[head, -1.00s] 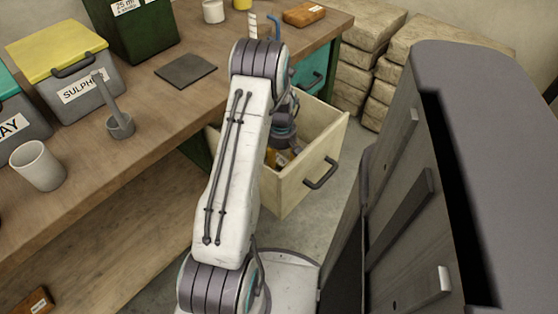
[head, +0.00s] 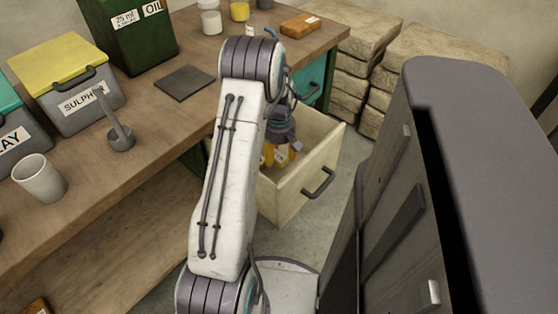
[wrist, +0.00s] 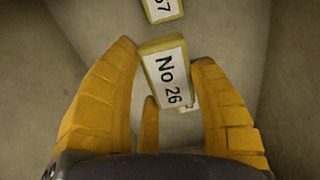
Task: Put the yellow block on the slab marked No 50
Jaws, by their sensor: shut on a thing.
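My gripper (head: 279,156) points down over the open drawer (head: 293,193) in the head view, its orange fingers partly hidden behind my arm. In the wrist view my gripper (wrist: 164,52) is shut on a small block (wrist: 168,72) with dull yellow edges and a white label reading No 26. Another dull yellow piece (wrist: 162,10), its label ending in 57, lies beyond it at the top edge. A dark flat slab (head: 185,83) lies on the bench with no readable marking. I see no No 50 mark in any view.
A tall grey cabinet (head: 400,200) stands close on the right.

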